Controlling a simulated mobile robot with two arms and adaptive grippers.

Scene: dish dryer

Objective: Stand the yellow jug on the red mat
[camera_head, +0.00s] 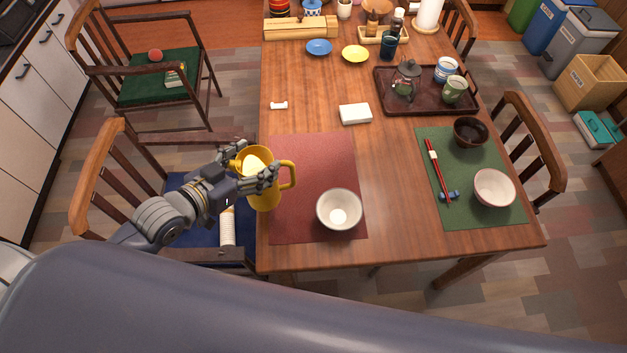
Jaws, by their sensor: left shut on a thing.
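The yellow jug (264,198) is held upright in my left gripper (253,166) at the left edge of the table. Its handle points right and overlaps the left edge of the red mat (310,165) in the picture. The gripper's fingers are shut on the jug near its upper part. I cannot tell how high the jug's base is. A white bowl (339,211) stands on the near right part of the red mat. My right gripper is not in view.
The far part of the red mat is clear. A white box (355,114) lies beyond it. A green mat (460,200) with bowls and red chopsticks (439,172) is to the right. A dark tray (425,105) holds a teapot and cups. A chair (105,180) stands left.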

